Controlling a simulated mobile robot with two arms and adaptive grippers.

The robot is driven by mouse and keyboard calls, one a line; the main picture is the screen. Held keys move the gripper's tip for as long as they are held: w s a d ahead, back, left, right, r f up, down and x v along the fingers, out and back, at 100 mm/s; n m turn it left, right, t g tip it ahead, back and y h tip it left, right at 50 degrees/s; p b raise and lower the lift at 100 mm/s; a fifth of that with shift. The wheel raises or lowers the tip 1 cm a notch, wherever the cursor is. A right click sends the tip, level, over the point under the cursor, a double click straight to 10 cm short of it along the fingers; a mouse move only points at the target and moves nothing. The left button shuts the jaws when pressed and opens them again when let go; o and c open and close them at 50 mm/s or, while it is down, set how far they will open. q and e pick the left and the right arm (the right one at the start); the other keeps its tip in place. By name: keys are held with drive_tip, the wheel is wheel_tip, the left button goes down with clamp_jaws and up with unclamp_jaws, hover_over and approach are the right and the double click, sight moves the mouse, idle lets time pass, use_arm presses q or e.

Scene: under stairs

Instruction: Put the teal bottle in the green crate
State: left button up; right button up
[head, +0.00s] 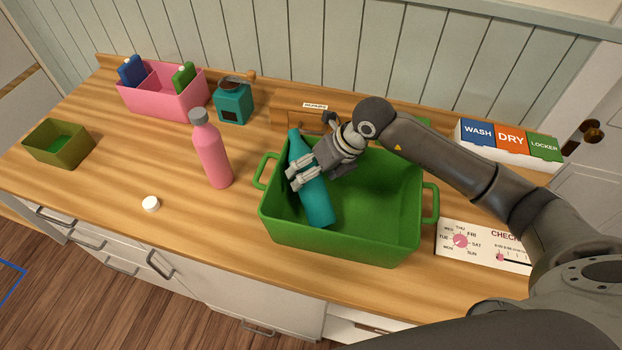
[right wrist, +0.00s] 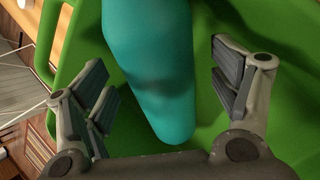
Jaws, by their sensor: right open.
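The teal bottle (head: 312,195) is inside the green crate (head: 385,245), leaning at its left side with its neck near the back left rim. My right gripper (head: 295,178) is at the bottle, over the crate. In the right wrist view the teal bottle (right wrist: 155,75) lies between the spread fingers of my right gripper (right wrist: 170,95), with a gap at each side. The green crate wall (right wrist: 285,30) fills the background there. My left gripper is not in view.
A pink bottle (head: 213,155) stands left of the crate, with a white cap (head: 151,204) near it. A pink bin (head: 170,102), teal jar (head: 233,103) and small olive box (head: 58,145) stand further left. A wash/dry/locker box (head: 510,145) is at the right.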

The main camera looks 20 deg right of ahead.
drive_tip(key=shift+x, duration=1.05)
drive_tip(key=c, duration=1.2)
